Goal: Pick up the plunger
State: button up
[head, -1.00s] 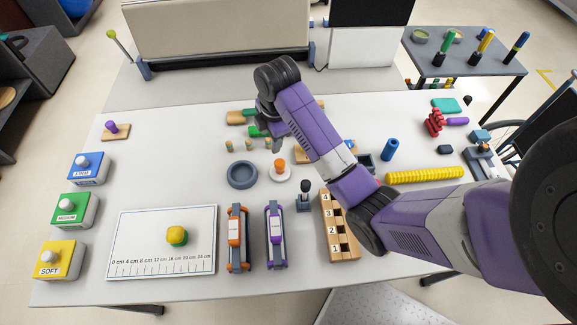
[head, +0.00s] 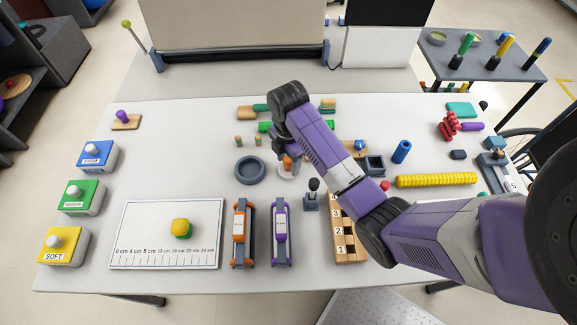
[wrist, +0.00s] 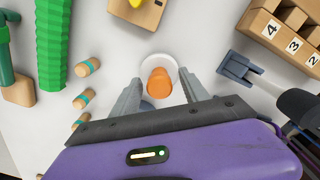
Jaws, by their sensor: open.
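What I take for the plunger, an orange rounded knob on a white round base, shows in the wrist view (wrist: 159,84). It stands upright on the table, and in the head view (head: 287,162) it is partly hidden by my arm's end. My gripper (wrist: 160,92) is open and points down over it. One grey finger is on each side of the orange knob in the wrist view, with a gap on both sides. The height left between the fingertips and the knob is hard to tell.
A grey ring dish (head: 250,169) lies close on the left. A black-knobbed lever on a grey block (head: 313,192) and a numbered wooden block (head: 348,251) stand nearby. Small wooden pegs (wrist: 87,67) and a green ridged bar (wrist: 52,45) lie beside my gripper.

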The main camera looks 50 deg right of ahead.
jog(key=shift+f, duration=0.3)
grip_shut()
jog(key=shift+w+r, duration=0.1)
jog(key=shift+r, duration=0.75)
notch_tip(320, 180, up, 11)
jog(key=p, duration=0.6)
notch_tip(320, 180, up, 7)
send_over(288, 159)
jog(key=shift+r+p, duration=0.2)
jog(key=shift+p, duration=0.1)
